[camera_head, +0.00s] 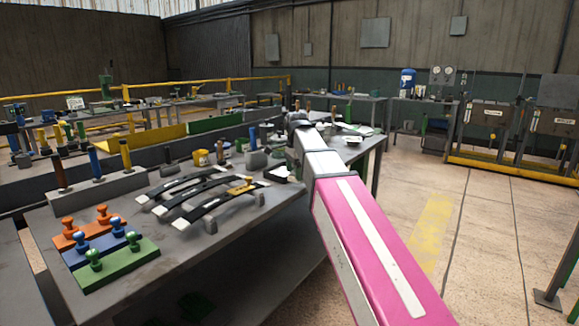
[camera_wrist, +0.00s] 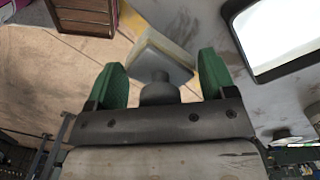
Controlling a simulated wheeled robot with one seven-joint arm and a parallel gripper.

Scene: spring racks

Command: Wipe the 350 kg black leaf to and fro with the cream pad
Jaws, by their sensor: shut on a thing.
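My gripper (camera_wrist: 160,88) shows in the wrist view with its green fingers on both sides of a dark round knob. The knob belongs to the cream pad (camera_wrist: 162,55), a squarish block with a cream edge and a grey layer, held tilted. In the head view several curved dark leaves lie side by side on the grey bench: a near one (camera_head: 214,203) and a middle one (camera_head: 188,193). I cannot read which is the 350 kg leaf. My arm hides most of the gripper in the head view, to the right of the leaves.
On the bench (camera_head: 165,268) stand orange, blue and green blocks with knobs (camera_head: 118,260) at front left. A rack with coloured handles (camera_head: 97,192) stands behind them. A dark-rimmed white tray (camera_wrist: 285,38) is right of the pad in the wrist view.

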